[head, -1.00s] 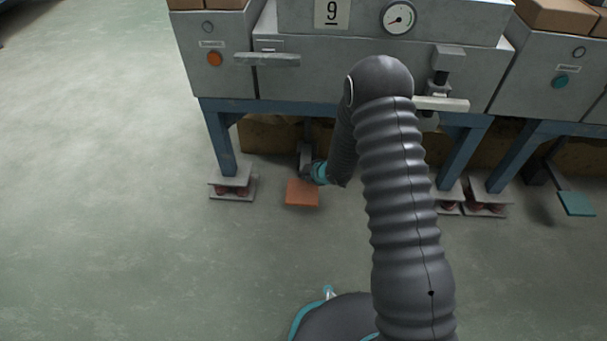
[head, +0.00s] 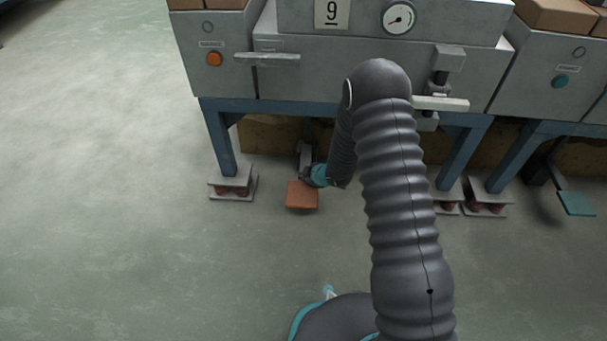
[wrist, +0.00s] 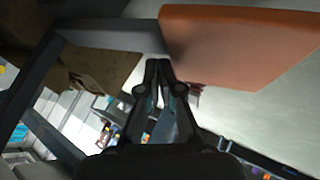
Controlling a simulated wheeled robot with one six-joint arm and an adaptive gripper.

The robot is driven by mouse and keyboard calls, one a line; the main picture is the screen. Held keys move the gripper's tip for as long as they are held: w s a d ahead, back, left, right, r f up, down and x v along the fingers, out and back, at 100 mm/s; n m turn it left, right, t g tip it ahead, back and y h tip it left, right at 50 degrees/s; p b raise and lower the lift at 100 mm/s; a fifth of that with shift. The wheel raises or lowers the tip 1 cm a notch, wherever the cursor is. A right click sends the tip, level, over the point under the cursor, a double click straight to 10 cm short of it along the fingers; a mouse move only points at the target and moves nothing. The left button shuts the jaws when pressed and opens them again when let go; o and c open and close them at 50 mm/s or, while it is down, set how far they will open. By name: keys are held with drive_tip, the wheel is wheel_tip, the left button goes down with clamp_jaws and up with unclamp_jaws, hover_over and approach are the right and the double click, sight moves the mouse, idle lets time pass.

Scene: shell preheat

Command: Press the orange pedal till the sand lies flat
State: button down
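The orange pedal (head: 302,195) is low under the left part of press 9 in the head view. In the wrist view the pedal (wrist: 240,45) is large at the upper right. My gripper (head: 305,176) is at the pedal's back edge in the head view, partly hidden by my arm. In the wrist view the fingertips (wrist: 158,66) are together with nothing seen between them, next to the pedal's corner. I cannot tell if they touch it. Whether any sand lies flat cannot be told.
Press 9 (head: 380,62) has an orange button (head: 214,59), a gauge (head: 398,18) and blue legs (head: 220,140) close around the pedal. A teal pedal (head: 577,203) is under the neighbouring machine at right. The floor at left and in front is clear.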

drive_tip(key=shift+s+f, duration=0.35)
drive_tip(key=shift+f, duration=0.55)
idle(0.5)
drive_tip(key=shift+r, duration=0.2)
drive_tip(key=shift+w+r+p, duration=0.15)
drive_tip(key=shift+r+p, duration=0.8)
drive_tip(key=shift+r, duration=0.5)
drive_tip(key=shift+w+r+p, duration=0.1)
drive_tip(key=shift+r+p, duration=0.8)
drive_tip(key=shift+r, duration=0.55)
drive_tip(key=shift+r, duration=0.1)
drive_tip(key=r+p, duration=0.2)
drive_tip(key=r, duration=0.1)
drive_tip(key=r+p, duration=0.1)
drive_tip(key=r, duration=0.1)
drive_tip(key=shift+w, duration=0.25)
idle(0.3)
